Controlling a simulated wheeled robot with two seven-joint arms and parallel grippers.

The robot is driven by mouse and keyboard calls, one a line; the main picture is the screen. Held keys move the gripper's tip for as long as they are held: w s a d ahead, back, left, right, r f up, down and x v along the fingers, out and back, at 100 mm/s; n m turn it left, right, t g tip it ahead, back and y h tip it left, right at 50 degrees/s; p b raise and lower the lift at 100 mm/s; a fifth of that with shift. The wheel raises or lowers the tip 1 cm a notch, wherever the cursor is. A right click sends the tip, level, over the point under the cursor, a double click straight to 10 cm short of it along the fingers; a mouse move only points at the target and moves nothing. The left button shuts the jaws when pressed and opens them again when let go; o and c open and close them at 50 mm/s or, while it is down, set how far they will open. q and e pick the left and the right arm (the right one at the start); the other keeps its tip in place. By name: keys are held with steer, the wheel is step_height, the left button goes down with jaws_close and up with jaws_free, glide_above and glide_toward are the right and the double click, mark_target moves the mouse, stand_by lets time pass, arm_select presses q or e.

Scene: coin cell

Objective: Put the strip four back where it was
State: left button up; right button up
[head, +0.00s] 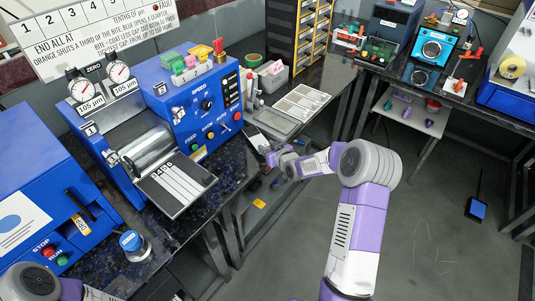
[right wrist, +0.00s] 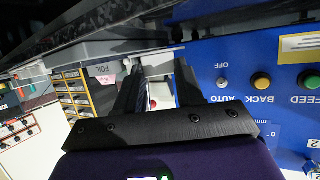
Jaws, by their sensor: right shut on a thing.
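My right gripper (head: 264,147) is beside the right end of the blue roller machine (head: 185,95), by the table edge. In the right wrist view my right gripper (right wrist: 160,78) is shut on a thin dark strip (right wrist: 150,96), seen nearly edge-on between the fingers. I cannot read a number on it. A black plate (head: 176,184) with pale strips lies in front of the roller (head: 148,150). A pale tray (head: 303,101) with compartments lies on the table right of the machine. Only part of my left arm shows at the lower left; its gripper is out of view.
The machine's buttons show close at the right of the wrist view. A small blue-topped jar (head: 132,241) stands on the dark table front. A yellow-framed drawer rack (head: 313,40) stands behind the tray. The floor right of the table is mostly open.

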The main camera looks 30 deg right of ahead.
step_height(320, 180, down, 2)
steer(key=shift+f, duration=0.15)
steer(key=shift+w+f+b, duration=0.2)
steer(key=shift+f+b, duration=0.1)
steer(key=shift+b, duration=0.1)
steer(key=shift+r, duration=0.15)
steer(key=o, duration=0.6)
steer(key=shift+f, duration=0.25)
steer(key=o, duration=0.5)
steer(key=shift+r, duration=0.1)
steer(key=shift+r, duration=0.1)
